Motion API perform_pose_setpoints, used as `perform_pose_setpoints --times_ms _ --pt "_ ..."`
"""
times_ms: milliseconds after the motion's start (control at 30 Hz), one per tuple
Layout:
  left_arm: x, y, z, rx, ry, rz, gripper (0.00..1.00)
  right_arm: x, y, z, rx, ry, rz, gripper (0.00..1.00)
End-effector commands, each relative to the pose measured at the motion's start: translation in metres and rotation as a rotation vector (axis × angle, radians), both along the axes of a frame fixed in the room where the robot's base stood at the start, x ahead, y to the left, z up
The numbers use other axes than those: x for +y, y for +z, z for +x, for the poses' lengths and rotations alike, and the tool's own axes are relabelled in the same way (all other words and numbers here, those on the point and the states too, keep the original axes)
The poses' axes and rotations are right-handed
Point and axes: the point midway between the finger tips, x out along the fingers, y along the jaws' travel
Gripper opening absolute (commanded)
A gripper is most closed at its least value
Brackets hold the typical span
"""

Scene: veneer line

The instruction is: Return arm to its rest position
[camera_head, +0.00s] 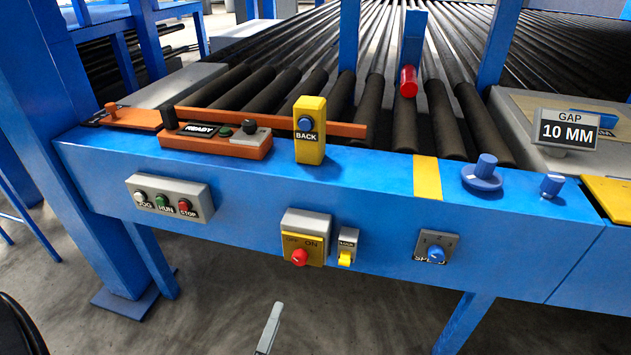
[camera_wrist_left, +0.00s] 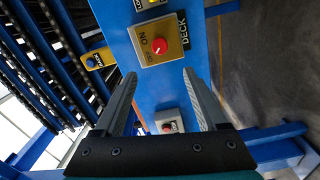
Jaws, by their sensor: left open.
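My left gripper (camera_head: 271,328) shows in the camera_head view only as one grey finger at the bottom edge, in front of and below the blue machine panel (camera_head: 370,205). In the left wrist view the gripper (camera_wrist_left: 163,72) has its two fingers spread apart with nothing held. Beyond the fingertips is a yellow switch plate with a red knob (camera_wrist_left: 160,46), marked ON and DECK. A grey box with a red button (camera_wrist_left: 169,127) shows between the fingers. The rest of my left arm is not clearly seen, and my right gripper does not show.
The panel carries a JOG/RUN/STOP box (camera_head: 170,200), the OFF/ON switch (camera_head: 300,255), a small yellow switch (camera_head: 345,257) and a speed dial (camera_head: 436,254). A yellow BACK post (camera_head: 310,150) stands on top. Open floor (camera_head: 215,310) lies below the panel.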

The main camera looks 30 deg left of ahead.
Motion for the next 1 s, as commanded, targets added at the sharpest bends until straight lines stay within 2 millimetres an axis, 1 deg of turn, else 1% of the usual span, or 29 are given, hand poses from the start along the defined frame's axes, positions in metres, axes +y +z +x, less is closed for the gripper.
perform_pose_setpoints --times_ms 167,267,367,400,467,500,567,600,667,700,767,800,833,900,1000 --pt "-0.001 -0.002 0.0 0.009 -0.005 0.009 0.74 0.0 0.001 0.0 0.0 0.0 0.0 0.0" --pt "-0.007 -0.018 0.001 0.072 -0.043 0.072 0.74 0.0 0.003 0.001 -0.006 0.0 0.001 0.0" --pt "-0.019 -0.055 -0.001 0.212 -0.134 0.214 0.74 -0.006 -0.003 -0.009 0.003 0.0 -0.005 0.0" --pt "-0.024 -0.075 -0.004 0.287 -0.184 0.289 0.74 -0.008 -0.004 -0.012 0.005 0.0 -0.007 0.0" --pt "-0.031 -0.108 -0.013 0.409 -0.274 0.412 0.74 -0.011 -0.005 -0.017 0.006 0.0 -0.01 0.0" --pt "-0.035 -0.13 -0.021 0.491 -0.339 0.496 0.74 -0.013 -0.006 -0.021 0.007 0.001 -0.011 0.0" --pt "-0.039 -0.162 -0.037 0.61 -0.44 0.616 0.74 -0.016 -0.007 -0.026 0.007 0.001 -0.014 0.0" --pt "-0.04 -0.182 -0.05 0.691 -0.513 0.697 0.74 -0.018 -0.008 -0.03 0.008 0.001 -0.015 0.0" --pt "-0.039 -0.21 -0.072 0.807 -0.625 0.809 0.74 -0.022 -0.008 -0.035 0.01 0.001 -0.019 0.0" --pt "-0.037 -0.227 -0.088 0.88 -0.702 0.881 0.74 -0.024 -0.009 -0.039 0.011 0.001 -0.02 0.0" --pt "-0.033 -0.247 -0.112 0.981 -0.817 0.977 0.74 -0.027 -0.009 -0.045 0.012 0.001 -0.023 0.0" --pt "-0.029 -0.258 -0.129 1.04 -0.889 1.031 0.74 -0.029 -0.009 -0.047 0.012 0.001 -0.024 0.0" --pt "-0.026 -0.265 -0.14 1.079 -0.941 1.069 0.74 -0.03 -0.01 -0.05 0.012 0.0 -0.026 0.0" --pt "-0.02 -0.276 -0.163 1.156 -1.049 1.141 0.74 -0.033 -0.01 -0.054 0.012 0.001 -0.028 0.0" --pt "-0.012 -0.285 -0.187 1.23 -1.16 1.207 0.74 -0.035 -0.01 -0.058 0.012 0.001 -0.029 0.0"
